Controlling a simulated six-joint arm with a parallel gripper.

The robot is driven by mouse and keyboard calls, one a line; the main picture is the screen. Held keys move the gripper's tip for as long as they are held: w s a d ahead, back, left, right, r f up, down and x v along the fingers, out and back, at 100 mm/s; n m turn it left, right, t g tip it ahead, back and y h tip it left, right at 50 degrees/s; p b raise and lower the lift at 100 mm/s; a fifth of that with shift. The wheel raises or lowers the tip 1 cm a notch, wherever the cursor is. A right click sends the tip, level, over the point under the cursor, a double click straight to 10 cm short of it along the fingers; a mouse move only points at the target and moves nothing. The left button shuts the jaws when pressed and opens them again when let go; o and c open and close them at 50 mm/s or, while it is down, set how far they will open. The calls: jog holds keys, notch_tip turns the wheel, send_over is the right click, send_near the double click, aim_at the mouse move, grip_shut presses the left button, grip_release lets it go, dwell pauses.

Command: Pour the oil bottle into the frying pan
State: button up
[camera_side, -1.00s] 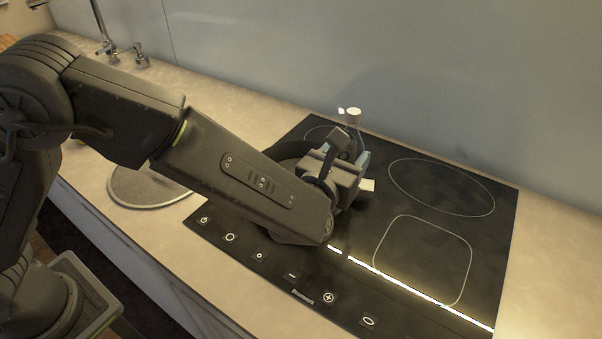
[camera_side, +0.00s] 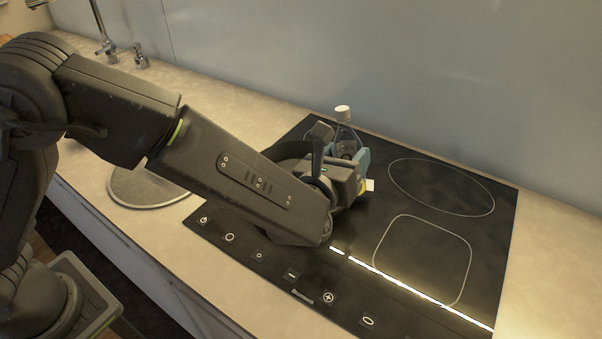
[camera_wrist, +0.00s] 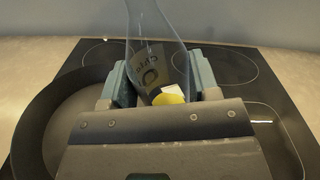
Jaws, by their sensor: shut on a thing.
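The oil bottle is clear, with a dark label (camera_wrist: 152,66) and a white cap (camera_side: 343,113). My gripper (camera_wrist: 163,82) is shut on the bottle, with a blue-grey finger on each side of it. In the side view, my gripper (camera_side: 352,168) holds the bottle over the back part of the hob, roughly upright with a slight lean; its lower part is hidden. The dark frying pan (camera_wrist: 68,112) is left of my gripper in the wrist view, partly hidden by the gripper body. In the side view mostly my arm hides the pan.
The black hob (camera_side: 410,285) has marked cooking zones, and those to the right are bare. A wall (camera_side: 450,80) rises close behind the hob. A round grey sink or drainer (camera_side: 150,187) and a tap (camera_side: 103,30) are at the left. The beige worktop (camera_side: 555,250) is clear at right.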

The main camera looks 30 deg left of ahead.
jog(key=shift+a+n, duration=0.25)
jog(key=shift+n, duration=1.25)
jog(key=shift+a+f+n, duration=0.2)
jog(key=shift+n, duration=0.8)
jog(key=shift+d+f+n, duration=0.25)
jog(key=shift+f+n, duration=0.45)
jog(key=shift+f, duration=0.2)
jog(key=shift+d, duration=0.1)
jog(key=shift+d+r+n, duration=0.35)
jog(key=shift+n, duration=0.55)
jog(key=shift+d+f+n, duration=0.25)
jog(key=shift+f+n, duration=0.1)
jog(key=shift+n, duration=0.35)
jog(key=shift+d+f+n, duration=0.2)
jog(key=shift+f+n, duration=0.15)
jog(key=shift+n, duration=0.35)
jog(key=shift+f+n, duration=0.2)
jog(key=shift+n, duration=0.2)
jog(key=shift+a+n, duration=0.4)
jog(key=shift+n, duration=0.2)
jog(key=shift+a, duration=0.15)
